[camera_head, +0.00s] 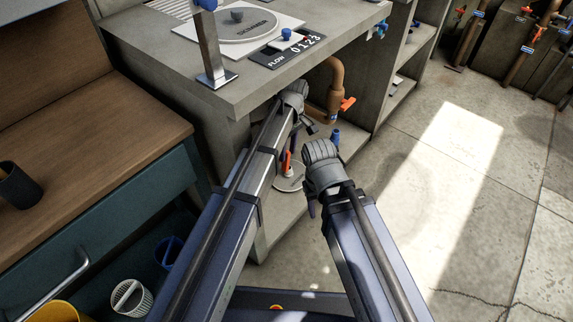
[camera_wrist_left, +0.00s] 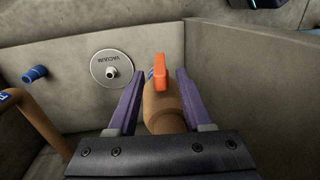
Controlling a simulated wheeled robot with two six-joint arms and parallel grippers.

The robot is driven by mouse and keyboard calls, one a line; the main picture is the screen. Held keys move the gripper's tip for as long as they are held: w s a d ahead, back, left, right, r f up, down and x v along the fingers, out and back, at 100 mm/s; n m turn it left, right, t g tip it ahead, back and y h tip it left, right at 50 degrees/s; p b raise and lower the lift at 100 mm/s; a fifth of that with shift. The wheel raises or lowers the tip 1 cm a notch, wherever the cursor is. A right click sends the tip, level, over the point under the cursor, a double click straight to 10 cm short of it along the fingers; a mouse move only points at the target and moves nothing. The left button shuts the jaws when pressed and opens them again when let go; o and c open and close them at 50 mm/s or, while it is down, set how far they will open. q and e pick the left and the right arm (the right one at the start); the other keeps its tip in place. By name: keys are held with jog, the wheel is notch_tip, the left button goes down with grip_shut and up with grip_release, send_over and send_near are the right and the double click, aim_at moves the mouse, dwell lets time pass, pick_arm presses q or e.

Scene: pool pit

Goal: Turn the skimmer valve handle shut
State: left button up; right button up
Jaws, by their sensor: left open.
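An orange valve handle (camera_wrist_left: 159,68) on a brown pipe (camera_wrist_left: 163,108) stands between the two fingers of my left gripper (camera_wrist_left: 158,80) in the left wrist view. The fingers are open, one on each side, with gaps to the handle. In the head view my left gripper (camera_head: 301,112) reaches under the counter, its fingers mostly hidden. A red-orange handle (camera_head: 287,162) shows beside the left arm, and another orange handle (camera_head: 347,103) sits on a brown pipe to the right. I cannot read which is the skimmer's.
A concrete counter (camera_head: 165,62) overhangs the recess and carries a skimmer lid (camera_head: 245,26) and a flow plate (camera_head: 290,47). A vacuum disc (camera_wrist_left: 111,70) and a blue fitting (camera_wrist_left: 35,74) are on the recess wall. Concrete walls close in nearby. Open floor (camera_head: 450,190) lies right.

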aim_at(287, 161)
pick_arm(q)
jog(key=f+b, duration=0.2)
jog(key=f, duration=0.1)
jog(key=f+b, duration=0.2)
jog(key=shift+s+a, duration=0.15)
jog(key=shift+s, duration=0.1)
jog(key=shift+c, duration=0.3)
grip_shut()
